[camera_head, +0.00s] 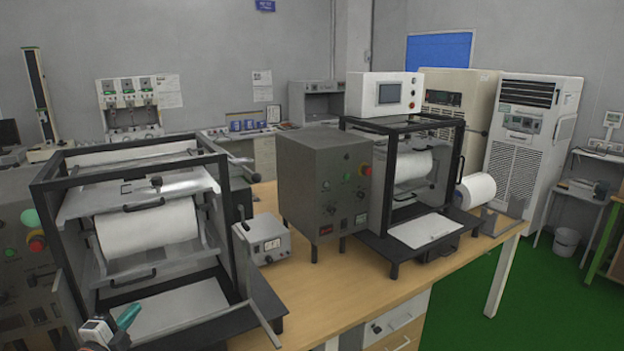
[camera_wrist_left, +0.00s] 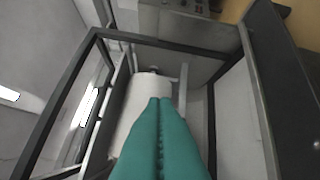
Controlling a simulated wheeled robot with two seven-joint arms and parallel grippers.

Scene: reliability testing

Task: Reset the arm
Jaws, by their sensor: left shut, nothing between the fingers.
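My left gripper (camera_head: 128,315) shows at the lower left of the head view, with teal fingers, in front of the near test machine. In the left wrist view the two teal fingers (camera_wrist_left: 160,102) are pressed together with nothing between them. They point toward the white roll (camera_wrist_left: 125,108) inside the machine's black frame (camera_wrist_left: 66,90). I cannot tell from the views how far the fingertips are from the roll. The same roll (camera_head: 147,230) shows in the head view inside the near machine. My right gripper is in neither view.
The near machine's black frame (camera_head: 222,215) stands close to my left gripper. A second machine with a grey control box (camera_head: 318,190) stands further right on the wooden table (camera_head: 290,297). A small grey meter box (camera_head: 262,240) sits between them. Green floor (camera_head: 545,300) is open at the right.

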